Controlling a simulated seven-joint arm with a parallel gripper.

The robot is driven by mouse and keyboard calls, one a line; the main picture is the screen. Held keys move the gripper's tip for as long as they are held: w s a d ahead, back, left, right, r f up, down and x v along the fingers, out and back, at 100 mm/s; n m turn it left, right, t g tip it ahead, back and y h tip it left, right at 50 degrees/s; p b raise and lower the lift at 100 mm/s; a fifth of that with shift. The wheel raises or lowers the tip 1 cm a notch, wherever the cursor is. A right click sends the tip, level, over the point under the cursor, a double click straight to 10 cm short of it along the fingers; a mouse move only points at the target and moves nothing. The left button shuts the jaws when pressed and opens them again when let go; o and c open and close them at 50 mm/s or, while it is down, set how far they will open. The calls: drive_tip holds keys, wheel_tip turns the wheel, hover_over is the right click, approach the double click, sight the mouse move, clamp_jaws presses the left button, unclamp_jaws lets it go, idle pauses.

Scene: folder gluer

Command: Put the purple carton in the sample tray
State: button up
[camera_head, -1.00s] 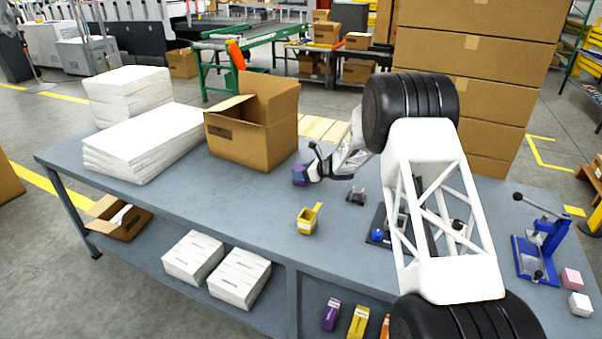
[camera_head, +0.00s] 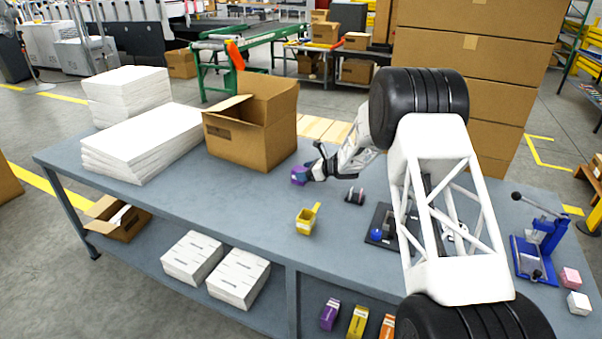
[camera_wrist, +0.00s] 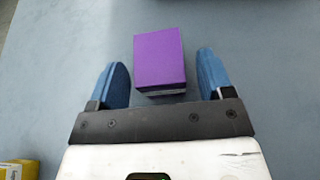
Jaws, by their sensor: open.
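A small purple carton (camera_head: 299,176) stands on the grey-blue table in front of the large open cardboard box. In the wrist view the purple carton (camera_wrist: 160,58) lies between the blue fingers of my gripper (camera_wrist: 163,62). In the head view my gripper (camera_head: 309,172) reaches in from the right, right at the carton. I cannot pick out the sample tray with certainty in either view.
A yellow holder (camera_head: 307,220) and a small dark device (camera_head: 354,196) stand near my gripper. The open cardboard box (camera_head: 252,135) and white paper stacks (camera_head: 142,143) are behind and left. A blue press (camera_head: 538,250) stands right. The table's front left is clear.

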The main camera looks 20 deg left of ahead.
drive_tip(key=v, duration=0.9)
drive_tip(key=shift+d+r, duration=0.1)
drive_tip(key=shift+d, duration=0.2)
idle(0.6)
